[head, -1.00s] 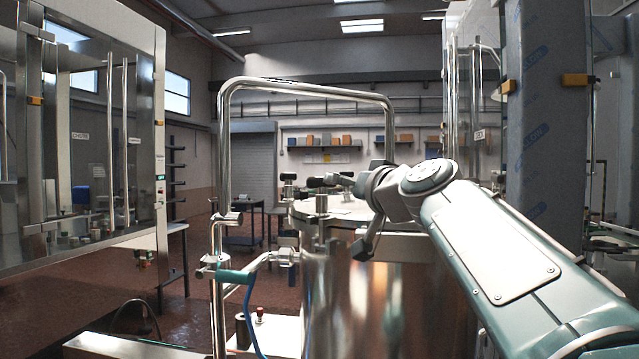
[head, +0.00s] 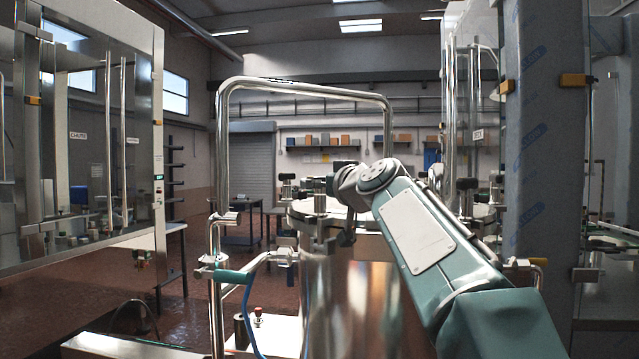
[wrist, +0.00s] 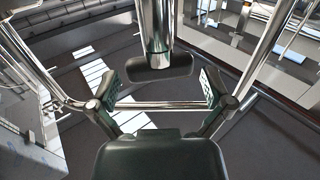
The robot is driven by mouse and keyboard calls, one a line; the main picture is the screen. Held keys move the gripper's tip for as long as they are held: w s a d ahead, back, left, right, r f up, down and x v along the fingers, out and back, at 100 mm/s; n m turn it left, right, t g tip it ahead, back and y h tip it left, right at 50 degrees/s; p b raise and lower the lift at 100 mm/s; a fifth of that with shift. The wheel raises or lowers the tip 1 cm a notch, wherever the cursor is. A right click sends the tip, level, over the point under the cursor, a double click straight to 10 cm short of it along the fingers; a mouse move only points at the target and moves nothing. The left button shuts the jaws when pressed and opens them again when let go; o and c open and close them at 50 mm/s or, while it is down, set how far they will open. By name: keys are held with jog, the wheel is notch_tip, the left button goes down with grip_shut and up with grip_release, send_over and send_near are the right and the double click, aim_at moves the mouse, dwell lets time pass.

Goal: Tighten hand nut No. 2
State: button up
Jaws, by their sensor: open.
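A steel vessel (head: 350,285) stands at the centre of the head view with a round lid. Black-topped hand nuts stand around its rim, one at the left (head: 287,188) and one at the front left (head: 320,187). No number is readable, so I cannot tell which is No. 2. My gripper is mostly hidden behind my wrist in the head view. In the wrist view my gripper (wrist: 160,88) is open, its two pads apart. A black crossbar knob (wrist: 158,67) on a steel post lies between the pads, with gaps visible at both sides.
A bent steel tube frame (head: 305,88) rises behind and left of the vessel. A teal-handled lever (head: 232,276) sits at its lower left. A glazed cabinet (head: 90,150) stands at left, and a film-wrapped column (head: 545,150) stands close on the right of my arm.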

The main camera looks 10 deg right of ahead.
jog(key=shift+x, duration=0.95)
jog(key=c, duration=0.8)
jog(key=shift+m+h, duration=0.8)
jog(key=shift+h, duration=0.4)
jog(key=o, duration=0.8)
